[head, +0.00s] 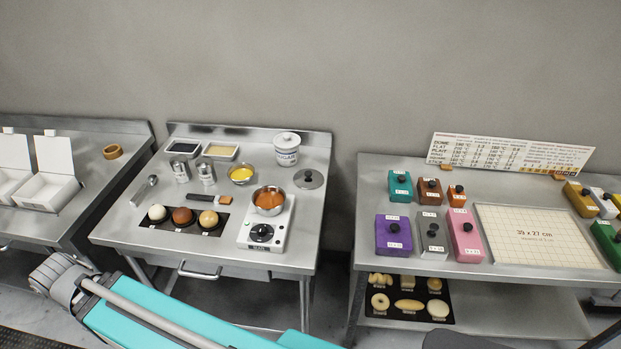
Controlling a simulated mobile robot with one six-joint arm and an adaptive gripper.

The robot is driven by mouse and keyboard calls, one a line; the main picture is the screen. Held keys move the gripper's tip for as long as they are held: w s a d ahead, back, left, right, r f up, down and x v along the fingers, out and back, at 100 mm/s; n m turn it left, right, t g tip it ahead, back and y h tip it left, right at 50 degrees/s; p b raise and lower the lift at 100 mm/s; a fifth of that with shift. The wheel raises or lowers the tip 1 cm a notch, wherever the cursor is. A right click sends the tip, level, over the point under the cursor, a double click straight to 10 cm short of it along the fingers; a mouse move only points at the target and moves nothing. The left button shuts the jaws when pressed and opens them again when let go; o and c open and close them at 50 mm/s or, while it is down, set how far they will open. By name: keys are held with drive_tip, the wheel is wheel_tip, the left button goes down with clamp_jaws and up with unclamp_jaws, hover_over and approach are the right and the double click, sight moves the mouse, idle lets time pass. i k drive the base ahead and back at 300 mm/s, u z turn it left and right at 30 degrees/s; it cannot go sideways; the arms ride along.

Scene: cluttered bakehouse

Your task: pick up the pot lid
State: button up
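The pot lid (308,179) is a round grey metal disc with a dark knob. It lies flat, knob up, on the right side of the middle steel table (325,150). It is behind and to the right of a small metal pot (269,213) with orange contents, which sits on a white hotplate (278,235). The lid is apart from the pot, and nothing covers it. Part of my arm crosses the bottom of the head view, but I see no gripper fingers there.
A white sugar jar (286,157) stands behind the lid, to the left. A bowl of yellow liquid (241,174) is left of the lid. A gap separates this table from the right table (370,168), which holds coloured blocks and a marked board (540,235).

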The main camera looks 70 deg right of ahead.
sight(308, 179)
drive_tip(key=z, duration=0.05)
drive_tip(key=k, duration=1.4)
drive_tip(key=z, duration=1.75)
drive_tip(key=i, duration=0.85)
drive_tip(key=z, duration=0.1)
